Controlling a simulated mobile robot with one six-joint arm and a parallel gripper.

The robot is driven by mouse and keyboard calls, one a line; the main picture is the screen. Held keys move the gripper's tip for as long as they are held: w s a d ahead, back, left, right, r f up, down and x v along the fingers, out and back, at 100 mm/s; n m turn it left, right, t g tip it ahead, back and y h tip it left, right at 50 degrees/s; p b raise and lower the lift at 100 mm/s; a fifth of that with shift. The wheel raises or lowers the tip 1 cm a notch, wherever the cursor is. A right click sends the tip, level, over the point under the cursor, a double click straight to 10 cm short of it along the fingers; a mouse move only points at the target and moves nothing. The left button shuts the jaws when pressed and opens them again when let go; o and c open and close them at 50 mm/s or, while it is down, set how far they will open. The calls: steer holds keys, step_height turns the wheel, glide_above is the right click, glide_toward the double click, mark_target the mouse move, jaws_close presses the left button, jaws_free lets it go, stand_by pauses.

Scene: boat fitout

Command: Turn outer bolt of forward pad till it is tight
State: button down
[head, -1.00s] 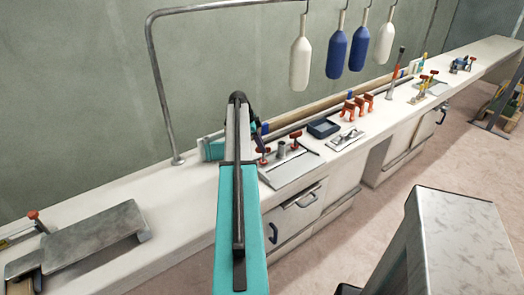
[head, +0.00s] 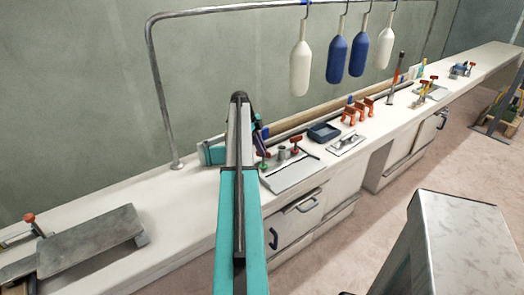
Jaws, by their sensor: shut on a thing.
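The pad (head: 292,174) is a flat grey plate on the near bench, with a short grey post (head: 281,153) on it. A bolt with a red T-shaped head (head: 296,146) stands upright at its right. A second bolt (head: 263,165), at the pad's left corner, shows green low down. My gripper (head: 264,151) is at this left bolt's top and shut on it, partly hidden behind my teal arm. The fingertips are too small to make out clearly. Which bolt is the outer one is not plain from this view.
A dark blue tray (head: 323,131), orange clamps (head: 358,108) and a small metal plate (head: 347,143) lie to the right along the bench. White and blue fenders (head: 337,60) hang from a rail (head: 154,70) above. A grey raised plate (head: 90,240) stands at lower left.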

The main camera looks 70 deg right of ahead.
steer(key=c, duration=1.8)
jaws_free()
steer(key=shift+r, duration=0.25)
steer(key=shift+c, duration=0.2)
steer(key=shift+f, duration=0.1)
steer(key=shift+w, duration=0.1)
steer(key=v, duration=1.3)
steer(key=shift+r+p, duration=0.35)
steer(key=shift+p, duration=0.1)
steer(key=shift+r, duration=0.1)
